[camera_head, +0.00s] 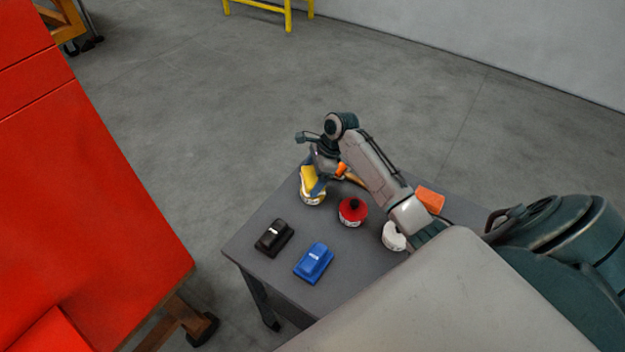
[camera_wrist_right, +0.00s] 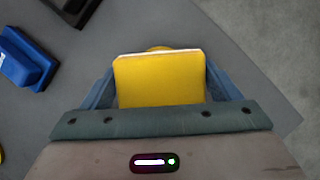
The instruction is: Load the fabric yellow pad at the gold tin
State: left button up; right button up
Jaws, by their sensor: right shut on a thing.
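The yellow pad (camera_head: 307,176) is held between the blue fingers of my right gripper (camera_head: 318,185) at the table's far left corner. In the right wrist view the pad (camera_wrist_right: 160,80) fills the space between the fingers, with a pale edge at its far side. The gold tin (camera_head: 313,200) stands on the table directly below the pad in the head view. Only a thin yellow curve, likely the tin (camera_wrist_right: 159,48), shows past the pad in the wrist view. I cannot tell whether pad and tin touch. My left gripper is not in view.
On the grey table (camera_head: 285,215) are a black block-shaped tool (camera_head: 274,237), a similar blue one (camera_head: 314,262), a red tin (camera_head: 352,211), a white tin (camera_head: 394,236) and an orange block (camera_head: 430,200). A large red cabinet (camera_head: 90,200) stands at left.

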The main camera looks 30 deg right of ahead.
aim_at(306, 177)
jog(key=shift+r, duration=2.3)
jog(key=shift+f, duration=0.15)
